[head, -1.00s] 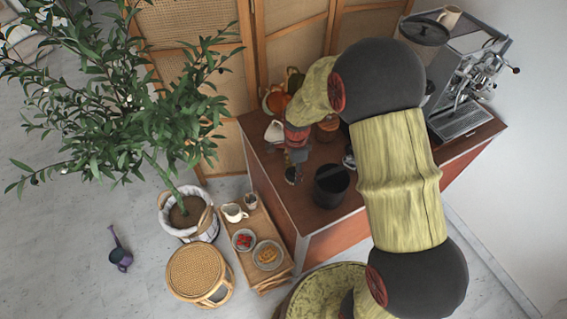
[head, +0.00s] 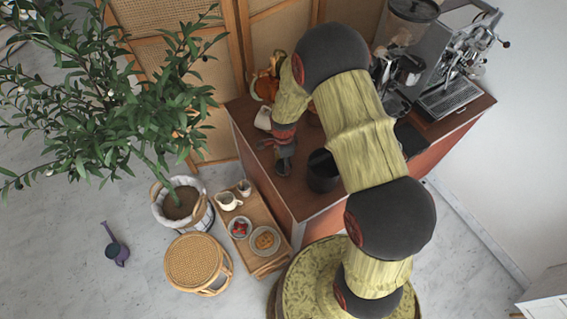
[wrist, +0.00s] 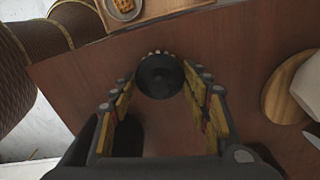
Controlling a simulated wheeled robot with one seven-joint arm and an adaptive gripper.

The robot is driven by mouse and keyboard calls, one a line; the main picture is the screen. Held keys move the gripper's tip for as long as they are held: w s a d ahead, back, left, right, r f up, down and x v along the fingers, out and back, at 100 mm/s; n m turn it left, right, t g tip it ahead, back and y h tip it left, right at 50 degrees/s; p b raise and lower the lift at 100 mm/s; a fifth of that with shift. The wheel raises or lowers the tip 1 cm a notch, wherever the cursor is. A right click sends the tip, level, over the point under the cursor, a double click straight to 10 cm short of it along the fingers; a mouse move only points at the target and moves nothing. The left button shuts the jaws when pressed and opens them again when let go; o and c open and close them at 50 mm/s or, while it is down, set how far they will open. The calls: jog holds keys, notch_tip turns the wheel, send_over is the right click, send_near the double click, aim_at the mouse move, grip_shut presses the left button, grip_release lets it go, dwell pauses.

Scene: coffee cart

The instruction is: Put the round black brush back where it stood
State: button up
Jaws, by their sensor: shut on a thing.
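The round black brush (wrist: 160,76) shows end-on in the wrist view, its dark round top between my fingertips and pale bristle tips along its far edge. My gripper (wrist: 162,95) is shut on it, one yellow-padded finger on each side. In the head view my gripper (head: 284,160) points down over the left part of the brown counter (head: 301,200), left of a black cylindrical bin (head: 323,173). The brush cannot be made out in the head view. Whether it touches the counter is hard to tell.
A round wooden board (wrist: 283,92) with a pale object lies right in the wrist view. A white cup (head: 263,118) and orange teapot (head: 265,88) stand behind my gripper. The grinder and espresso machine (head: 455,80) stand right. A low tray (head: 262,212) is beside the counter.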

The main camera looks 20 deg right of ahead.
jog(key=shift+f, duration=0.1)
jog(key=shift+f, duration=0.15)
jog(key=o, duration=1)
jog(key=shift+o, duration=0.5)
